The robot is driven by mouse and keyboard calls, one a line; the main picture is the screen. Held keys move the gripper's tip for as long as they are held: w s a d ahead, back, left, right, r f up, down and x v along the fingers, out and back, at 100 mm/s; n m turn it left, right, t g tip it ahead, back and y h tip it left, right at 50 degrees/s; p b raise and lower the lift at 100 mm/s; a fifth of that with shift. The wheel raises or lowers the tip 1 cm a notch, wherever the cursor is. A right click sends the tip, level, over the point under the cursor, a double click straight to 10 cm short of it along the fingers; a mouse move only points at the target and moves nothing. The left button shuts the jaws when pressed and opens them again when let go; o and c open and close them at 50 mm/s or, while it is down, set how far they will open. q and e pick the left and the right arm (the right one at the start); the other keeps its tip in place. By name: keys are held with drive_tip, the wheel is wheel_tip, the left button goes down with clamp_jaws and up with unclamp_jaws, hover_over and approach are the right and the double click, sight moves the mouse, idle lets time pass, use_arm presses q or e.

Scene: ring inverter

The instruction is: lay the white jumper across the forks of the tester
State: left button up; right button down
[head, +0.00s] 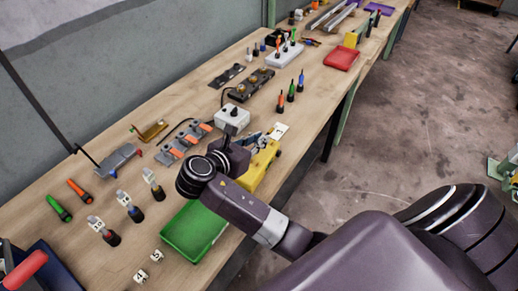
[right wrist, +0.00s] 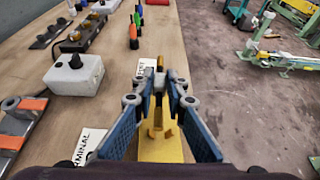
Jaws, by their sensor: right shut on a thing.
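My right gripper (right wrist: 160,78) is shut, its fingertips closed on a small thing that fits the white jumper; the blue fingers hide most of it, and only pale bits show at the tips. A yellow body that looks like the tester (right wrist: 160,150) lies right below and between the fingers, with a narrow upright part at its far end. In the head view the tester (head: 262,163) stands at the bench's front edge, partly behind my right gripper (head: 262,138). I cannot tell whether the jumper touches the forks. My left gripper is not in view.
A green tray (head: 195,232) lies left of the tester. A white box with a black knob (head: 232,118) stands behind it, also in the right wrist view (right wrist: 82,75). A red tray (head: 341,57) and several coloured-handled tools (head: 291,92) stand farther along the bench.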

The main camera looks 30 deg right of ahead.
sight(259, 157)
drive_tip(key=shift+f, duration=2.1)
drive_tip(key=c, duration=1.9)
unclamp_jaws()
drive_tip(key=shift+f, duration=0.2)
drive_tip(key=shift+c, duration=0.2)
drive_tip(key=shift+r, duration=0.15)
drive_tip(key=b+v, duration=0.1)
drive_tip(key=v, duration=1.1)
drive_tip(key=shift+r, duration=0.1)
